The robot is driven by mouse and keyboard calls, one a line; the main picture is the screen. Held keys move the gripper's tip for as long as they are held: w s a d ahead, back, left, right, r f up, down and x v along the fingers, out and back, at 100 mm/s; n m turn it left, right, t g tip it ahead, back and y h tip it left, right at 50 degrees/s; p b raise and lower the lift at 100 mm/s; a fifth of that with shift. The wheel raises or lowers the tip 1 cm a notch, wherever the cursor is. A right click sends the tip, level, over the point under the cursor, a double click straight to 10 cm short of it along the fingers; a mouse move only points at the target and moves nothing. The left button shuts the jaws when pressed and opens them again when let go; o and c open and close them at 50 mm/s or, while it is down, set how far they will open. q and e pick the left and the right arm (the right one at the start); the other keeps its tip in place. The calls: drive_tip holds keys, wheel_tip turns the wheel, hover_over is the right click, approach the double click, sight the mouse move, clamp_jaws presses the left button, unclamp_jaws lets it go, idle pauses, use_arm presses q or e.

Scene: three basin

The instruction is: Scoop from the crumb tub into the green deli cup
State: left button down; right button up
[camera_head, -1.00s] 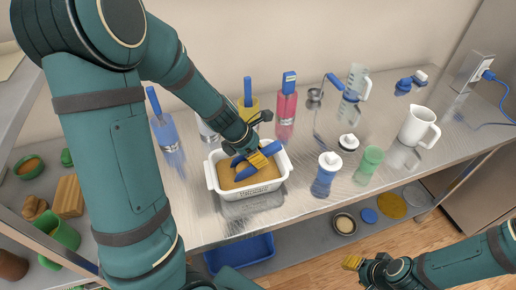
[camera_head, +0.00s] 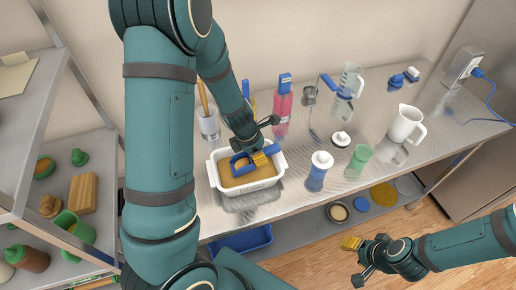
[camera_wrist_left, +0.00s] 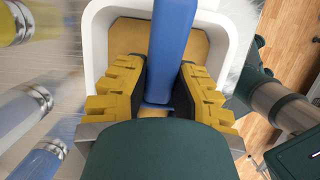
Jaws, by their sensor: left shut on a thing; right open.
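The crumb tub (camera_head: 278,161) is a white rectangular basin with tan crumbs (camera_head: 240,179), standing on the steel table. My left gripper (camera_head: 262,155) is over the tub, shut on the blue handle of a scoop (camera_head: 243,160). In the left wrist view the blue handle (camera_wrist_left: 172,45) lies between the yellow finger pads (camera_wrist_left: 160,90), with the white tub (camera_wrist_left: 98,40) behind. The scoop's working end is hidden, so I cannot tell what it holds. The green deli cup (camera_head: 361,157) stands upright on the table, right of the tub. My right gripper (camera_head: 354,248) is open and empty, in front of the table.
A blue bottle with a white lid (camera_head: 318,171) stands between tub and green cup. A white lidded jar (camera_head: 341,139), a white pitcher (camera_head: 406,124), a clear measuring jug (camera_head: 348,80) and a pink container (camera_head: 282,104) stand around. A shelf (camera_head: 95,150) is at the left.

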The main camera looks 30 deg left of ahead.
sight(266, 150)
use_arm(q)
drive_tip(key=shift+w+d+r+g+y, duration=0.1)
drive_tip(key=shift+d+g+y, duration=0.1)
drive_tip(key=shift+g+y, duration=0.1)
drive_tip(key=shift+w+d+r+g+y+p, duration=0.1)
drive_tip(key=shift+w+d+g+y+p, duration=0.1)
drive_tip(key=shift+g+y+p, duration=0.1)
drive_tip(key=shift+w+d+r+g+y, duration=0.2)
drive_tip(key=shift+r+g+y, duration=0.1)
drive_tip(key=shift+r, duration=0.2)
drive_tip(key=shift+w+d+r+g+y, duration=0.1)
drive_tip(key=shift+w+r+g+y, duration=0.15)
drive_tip(key=shift+r, duration=0.2)
drive_tip(key=shift+w+d+r+g+y, duration=0.1)
drive_tip(key=shift+w+r+g+y, duration=0.05)
drive_tip(key=shift+r+g+y, duration=0.3)
drive_tip(key=shift+r, duration=0.1)
